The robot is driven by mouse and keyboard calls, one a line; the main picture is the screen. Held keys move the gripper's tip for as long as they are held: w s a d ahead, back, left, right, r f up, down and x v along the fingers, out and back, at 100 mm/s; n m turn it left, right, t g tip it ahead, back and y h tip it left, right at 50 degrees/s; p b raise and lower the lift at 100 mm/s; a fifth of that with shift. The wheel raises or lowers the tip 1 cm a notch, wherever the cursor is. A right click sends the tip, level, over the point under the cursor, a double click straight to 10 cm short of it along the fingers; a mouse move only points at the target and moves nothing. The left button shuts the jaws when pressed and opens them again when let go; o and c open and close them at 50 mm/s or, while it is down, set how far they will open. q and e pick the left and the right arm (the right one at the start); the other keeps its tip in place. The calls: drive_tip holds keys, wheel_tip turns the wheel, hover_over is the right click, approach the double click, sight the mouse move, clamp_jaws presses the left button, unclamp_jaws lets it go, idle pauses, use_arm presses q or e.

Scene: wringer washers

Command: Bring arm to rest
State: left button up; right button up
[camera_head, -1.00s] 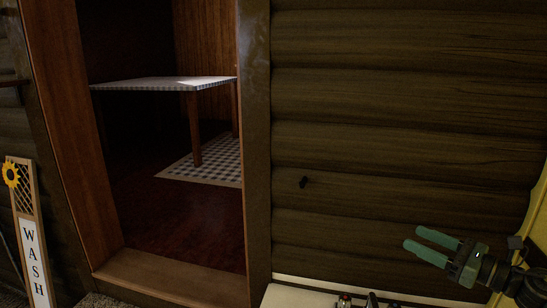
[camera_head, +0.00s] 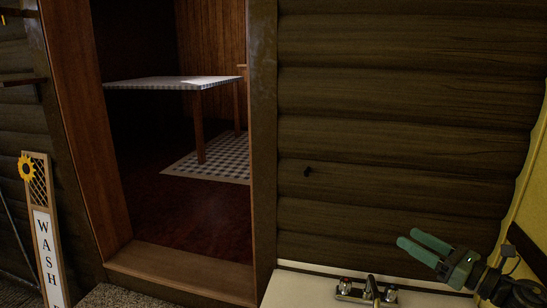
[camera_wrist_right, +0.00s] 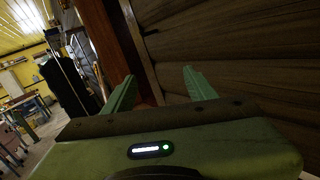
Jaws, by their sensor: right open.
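My right gripper (camera_head: 424,246) is at the lower right of the head view, in front of the log wall and above the right part of the sink counter. Its two green fingers are apart and nothing is between them. In the right wrist view the open fingers (camera_wrist_right: 158,90) point toward the log wall and the brown door frame. My left gripper is not in view.
A sink (camera_head: 310,288) with a chrome faucet (camera_head: 371,288) stands below the wall (camera_head: 400,120). A doorway opens left, with a checkered-cloth table (camera_head: 170,84) and checkered rug (camera_head: 215,160) inside. A WASH sign (camera_head: 45,240) leans at far left.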

drive_tip(key=s+a+f+m+g+h, duration=0.1)
drive_tip(key=s+f+m+h, duration=0.4)
drive_tip(key=m, duration=0.5)
drive_tip(key=s+a+f+m+h, duration=0.2)
drive_tip(key=s+f+m+h, duration=0.2)
drive_tip(key=f+m, duration=0.55)
drive_tip(key=s+a+f+m+g+h, duration=0.1)
drive_tip(key=s+f+m+h, duration=0.35)
drive_tip(key=m, duration=0.65)
drive_tip(key=s+a+f+m+g+y, duration=0.1)
drive_tip(key=s+a+f+m+g, duration=0.2)
drive_tip(key=s, duration=0.5)
drive_tip(key=s+a+f+m+g+y, duration=0.1)
drive_tip(key=s+a+f+m+g, duration=0.2)
drive_tip(key=s, duration=0.5)
drive_tip(key=s+a+f+m+g, duration=0.3)
drive_tip(key=s, duration=0.4)
wheel_tip(320, 180, down, 31)
drive_tip(key=s+g+b, duration=0.2)
drive_tip(key=b, duration=0.3)
drive_tip(key=s+d+f+b, duration=0.1)
drive_tip(key=s+f+b, duration=0.1)
drive_tip(key=s+f, duration=0.6)
drive_tip(key=s+d+f+b, duration=0.2)
drive_tip(key=s+f, duration=0.6)
drive_tip(key=f, duration=0.5)
drive_tip(key=shift+s+f+g+b, duration=0.15)
drive_tip(key=shift+s+g+b, duration=0.15)
drive_tip(key=shift+g+b, duration=0.15)
